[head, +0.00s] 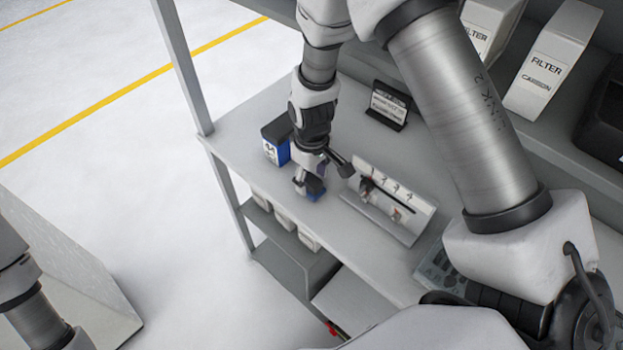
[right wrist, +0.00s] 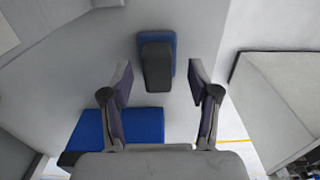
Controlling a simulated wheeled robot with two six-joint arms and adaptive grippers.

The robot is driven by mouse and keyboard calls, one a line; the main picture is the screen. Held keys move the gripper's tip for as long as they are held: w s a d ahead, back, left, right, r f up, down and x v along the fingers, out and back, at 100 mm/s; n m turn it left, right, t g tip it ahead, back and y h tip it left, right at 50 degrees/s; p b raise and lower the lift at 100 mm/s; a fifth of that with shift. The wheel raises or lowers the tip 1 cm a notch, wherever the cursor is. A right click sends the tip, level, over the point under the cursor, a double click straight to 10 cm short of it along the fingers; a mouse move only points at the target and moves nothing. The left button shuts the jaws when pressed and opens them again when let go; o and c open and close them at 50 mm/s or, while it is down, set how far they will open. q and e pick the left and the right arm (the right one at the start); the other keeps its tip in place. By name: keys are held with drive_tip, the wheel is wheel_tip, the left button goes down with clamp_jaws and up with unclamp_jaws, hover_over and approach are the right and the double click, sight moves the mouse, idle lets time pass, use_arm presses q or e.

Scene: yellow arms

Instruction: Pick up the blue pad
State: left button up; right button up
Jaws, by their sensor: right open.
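The blue pad (head: 314,196) lies on the grey shelf top near its front edge, partly hidden by my right gripper (head: 309,183) in the head view. In the right wrist view the blue pad (right wrist: 170,41) carries a dark block-like grip on top. It shows in the gap between the fingers of my right gripper (right wrist: 160,75), slightly toward the far side. The fingers are open, with space on both sides of the dark grip. I cannot tell how far above the pad they are. My left gripper is out of view.
A blue, black and white box (head: 276,139) stands close beside the gripper; its blue side also shows in the right wrist view (right wrist: 140,125). A small rack (head: 393,207) with hooks is to the right. A dark sign (head: 388,105) and filter boxes (head: 553,62) are farther back.

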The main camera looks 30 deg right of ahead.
drive_tip(key=shift+w+d+f, duration=0.15)
drive_tip(key=shift+w+f, duration=0.05)
drive_tip(key=shift+f, duration=0.25)
drive_tip(key=shift+w+d+f, duration=0.1)
drive_tip(key=shift+w+f, duration=0.05)
drive_tip(key=shift+f, duration=0.25)
drive_tip(key=shift+s+a+r, duration=0.1)
drive_tip(key=shift+s+r, duration=0.05)
drive_tip(key=shift+s, duration=0.05)
drive_tip(key=c, duration=0.3)
drive_tip(key=shift+a, duration=0.1)
clamp_jaws()
drive_tip(key=shift+r, duration=0.1)
